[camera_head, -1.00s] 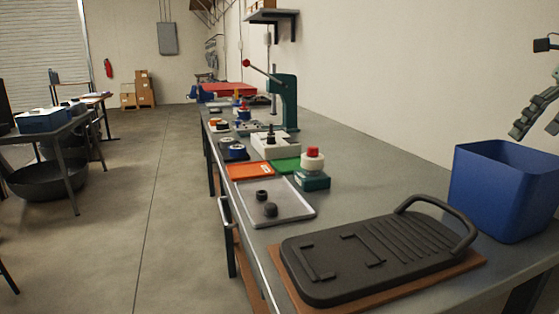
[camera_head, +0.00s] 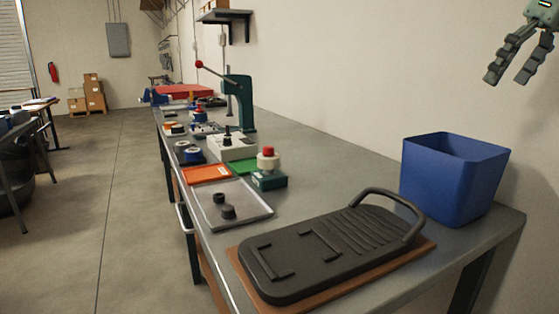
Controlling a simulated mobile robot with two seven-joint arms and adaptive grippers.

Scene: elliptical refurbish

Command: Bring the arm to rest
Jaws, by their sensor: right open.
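My right gripper (camera_head: 508,77) hangs at the top right of the head view, with its fingers pointing down and apart. It is open and empty. It is above and to the right of the blue bin (camera_head: 450,190), clear of it and of the workbench (camera_head: 340,168). Most of the arm behind it is outside the picture. My left gripper does not show.
A black handled board (camera_head: 330,247) on a brown base lies at the bench's near end. A grey tray (camera_head: 255,213) with two dark round parts, a green box with a red-topped piece (camera_head: 268,172) and a green lever press (camera_head: 239,100) stand farther back. Floor space lies left.

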